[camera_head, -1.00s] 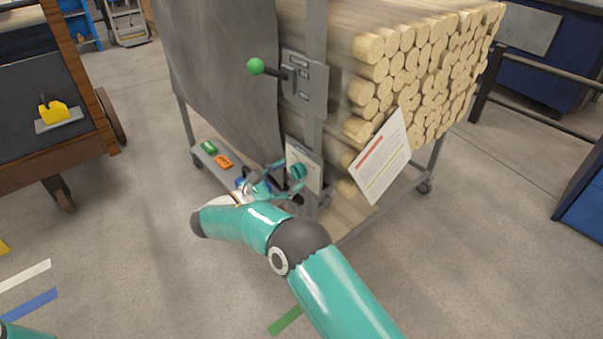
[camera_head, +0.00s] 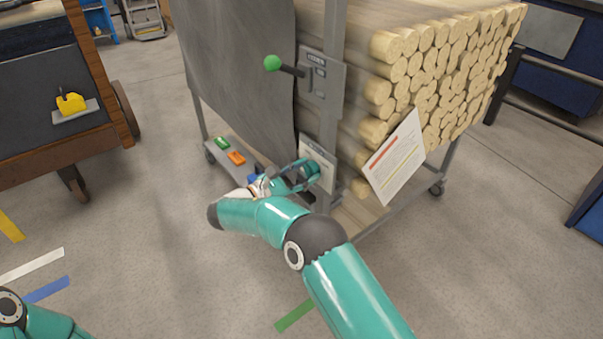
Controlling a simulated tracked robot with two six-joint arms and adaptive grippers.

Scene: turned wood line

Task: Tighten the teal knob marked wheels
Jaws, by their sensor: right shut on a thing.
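The teal knob (camera_head: 313,172) sits on a pale plate (camera_head: 319,158) on the post of the wood cart. The marking on the plate is too small to read. My right gripper (camera_head: 306,173) is at the knob, with its fingers around it and shut on it. The fingers hide part of the knob. My left arm (camera_head: 40,320) shows only in the bottom left corner, and its gripper is out of view.
A lever with a green ball (camera_head: 272,63) sticks out above the knob. A paper sheet (camera_head: 396,158) hangs in front of the stacked round wood (camera_head: 440,70). Green (camera_head: 222,142) and orange (camera_head: 236,158) blocks lie on the cart's low ledge. Open floor lies left.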

